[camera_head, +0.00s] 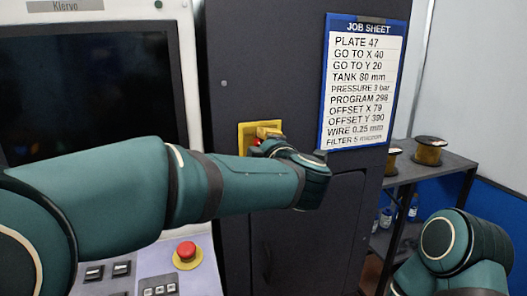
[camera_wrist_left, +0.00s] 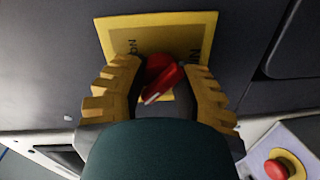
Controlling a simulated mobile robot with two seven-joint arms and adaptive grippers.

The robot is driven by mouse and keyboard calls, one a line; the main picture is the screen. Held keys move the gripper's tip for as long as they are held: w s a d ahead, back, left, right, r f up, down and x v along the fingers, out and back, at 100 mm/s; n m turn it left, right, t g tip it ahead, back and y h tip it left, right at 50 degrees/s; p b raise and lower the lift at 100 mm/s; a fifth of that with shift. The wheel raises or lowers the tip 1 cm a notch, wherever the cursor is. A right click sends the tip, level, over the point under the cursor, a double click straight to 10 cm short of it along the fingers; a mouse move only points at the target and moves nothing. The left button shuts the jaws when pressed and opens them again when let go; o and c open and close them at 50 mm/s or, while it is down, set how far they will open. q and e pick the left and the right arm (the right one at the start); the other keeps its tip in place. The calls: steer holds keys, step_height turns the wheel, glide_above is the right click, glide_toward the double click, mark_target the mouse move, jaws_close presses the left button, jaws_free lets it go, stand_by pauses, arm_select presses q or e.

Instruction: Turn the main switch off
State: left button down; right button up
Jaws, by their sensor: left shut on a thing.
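The main switch is a red rotary handle on a yellow plate (camera_head: 244,136) on the dark cabinet door. In the wrist view the red handle (camera_wrist_left: 163,80) lies at a slant between the fingers, in front of the yellow plate (camera_wrist_left: 160,28). My left gripper (camera_wrist_left: 162,68) is shut on the handle, with one ribbed yellow finger on each side. In the head view my left gripper (camera_head: 266,134) reaches the plate from the right and hides most of the switch. Dark lettering on the plate is partly covered. My right gripper is out of view; only its arm shows.
A red emergency button (camera_head: 186,251) sits on the console below my left arm. A dark screen (camera_head: 85,90) is at left. The job sheet (camera_head: 360,85) hangs right of the switch. A shelf (camera_head: 440,165) with wire spools stands at right.

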arm_select(q)
steer(key=shift+a+r, duration=0.1)
steer(key=shift+r, duration=0.1)
steer(key=c, duration=0.6)
jaws_free()
steer(key=shift+f, duration=0.1)
steer(key=v, duration=1.2)
